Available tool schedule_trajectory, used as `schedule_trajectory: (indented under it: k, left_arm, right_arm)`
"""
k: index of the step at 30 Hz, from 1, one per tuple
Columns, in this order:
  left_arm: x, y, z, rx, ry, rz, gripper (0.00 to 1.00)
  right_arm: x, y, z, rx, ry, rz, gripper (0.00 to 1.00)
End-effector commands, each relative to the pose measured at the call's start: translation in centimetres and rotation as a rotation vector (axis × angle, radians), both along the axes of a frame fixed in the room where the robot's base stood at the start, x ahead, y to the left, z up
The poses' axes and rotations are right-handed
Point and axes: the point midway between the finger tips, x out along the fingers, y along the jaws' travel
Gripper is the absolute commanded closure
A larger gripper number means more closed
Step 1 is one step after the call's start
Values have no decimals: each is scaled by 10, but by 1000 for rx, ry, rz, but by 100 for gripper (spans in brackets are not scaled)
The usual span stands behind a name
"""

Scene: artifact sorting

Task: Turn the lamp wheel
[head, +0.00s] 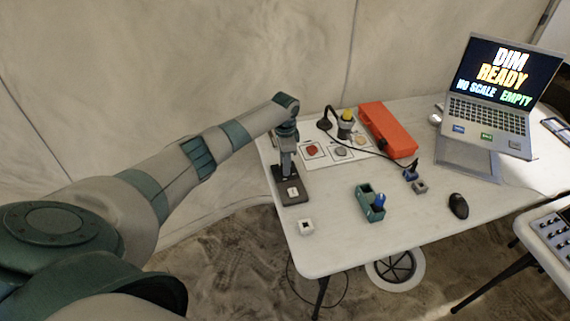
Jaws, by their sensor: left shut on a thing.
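My left gripper (287,165) points down at the left end of the white table. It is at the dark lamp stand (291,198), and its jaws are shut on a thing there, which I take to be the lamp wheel. The wheel itself is hidden behind the gripper and too small to make out. A small white block (293,191) lies on the dark base of the stand. My right gripper is not in view.
A white card (322,158) with several pieces, an orange box (387,129) and a green holder (369,204) are on the table (330,245). A small white cube (306,227) lies near the left edge. A laptop (490,105) reading "DIM READY" stands at the right, near a black mouse (458,206).

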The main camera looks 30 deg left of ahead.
Motion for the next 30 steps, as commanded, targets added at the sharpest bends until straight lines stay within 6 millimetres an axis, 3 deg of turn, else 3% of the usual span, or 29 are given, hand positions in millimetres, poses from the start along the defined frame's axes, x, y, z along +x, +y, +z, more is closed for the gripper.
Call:
schedule_trajectory:
  k: [30]
  left_arm:
    - [1,1,-1,1,-1,-943,92]
  right_arm:
    - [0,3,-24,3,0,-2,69]
